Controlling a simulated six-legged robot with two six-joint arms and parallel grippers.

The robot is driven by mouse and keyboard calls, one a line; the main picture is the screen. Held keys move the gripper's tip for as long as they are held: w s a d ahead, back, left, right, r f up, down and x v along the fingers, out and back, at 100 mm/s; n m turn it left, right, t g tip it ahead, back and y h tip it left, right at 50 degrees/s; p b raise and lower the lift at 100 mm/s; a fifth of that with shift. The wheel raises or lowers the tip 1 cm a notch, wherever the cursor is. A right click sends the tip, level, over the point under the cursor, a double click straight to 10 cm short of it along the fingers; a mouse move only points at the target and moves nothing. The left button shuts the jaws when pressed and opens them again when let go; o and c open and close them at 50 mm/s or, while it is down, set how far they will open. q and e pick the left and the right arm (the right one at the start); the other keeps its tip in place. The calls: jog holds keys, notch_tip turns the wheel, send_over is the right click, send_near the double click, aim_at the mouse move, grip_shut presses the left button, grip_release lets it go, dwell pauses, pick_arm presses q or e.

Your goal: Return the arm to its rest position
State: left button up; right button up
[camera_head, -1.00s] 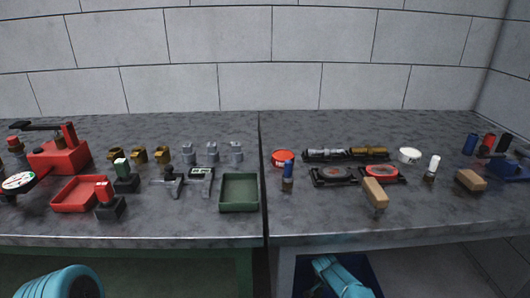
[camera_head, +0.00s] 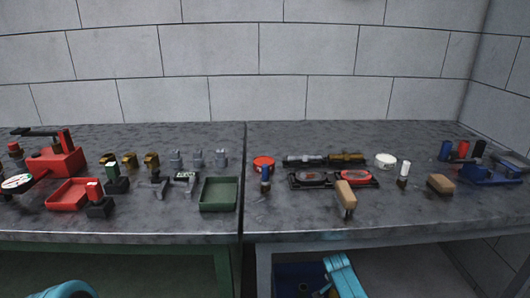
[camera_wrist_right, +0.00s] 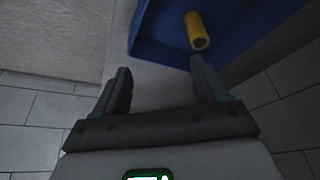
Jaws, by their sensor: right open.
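My right arm (camera_head: 343,277) shows as a teal link at the bottom centre of the head view, below the table's front edge; its gripper is out of that view. In the right wrist view my right gripper (camera_wrist_right: 162,88) is open, with its two dark fingers apart and nothing between them. A blue bin (camera_wrist_right: 165,25) lies beyond the fingertips, with a yellow cylinder (camera_wrist_right: 198,32) in it. My left arm (camera_head: 68,289) shows only as a teal piece at the bottom left of the head view. My left gripper is not seen.
Two grey worktops (camera_head: 335,222) meet at a seam. They hold a red tray (camera_head: 70,194), a green tray (camera_head: 219,194), brass and grey fittings, a wooden-handled brush (camera_head: 345,195) and a blue vise (camera_head: 490,172). The blue bin also shows under the right table (camera_head: 297,282).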

jog(key=s+a+f+n+g+y, duration=0.2)
jog(key=s+a+y, duration=0.15)
jog(key=s, duration=0.55)
jog(key=s+a+f+n+g+y, duration=0.15)
jog(key=s+a, duration=0.35)
jog(key=s, duration=0.5)
jog(key=s+a+r+n+y, duration=0.1)
jog(key=s+a+n, duration=0.15)
jog(key=s, duration=0.85)
jog(key=s+a+r+n+y, duration=0.15)
jog(key=s+a, duration=0.25)
jog(key=s, duration=0.8)
notch_tip(320, 180, up, 18)
jog(key=w+t+p, duration=0.1)
jog(key=p, duration=1.6)
jog(key=shift+w+d+f+n+p, duration=0.2)
jog(key=shift+w+n+p, duration=0.1)
jog(key=shift+n, duration=0.15)
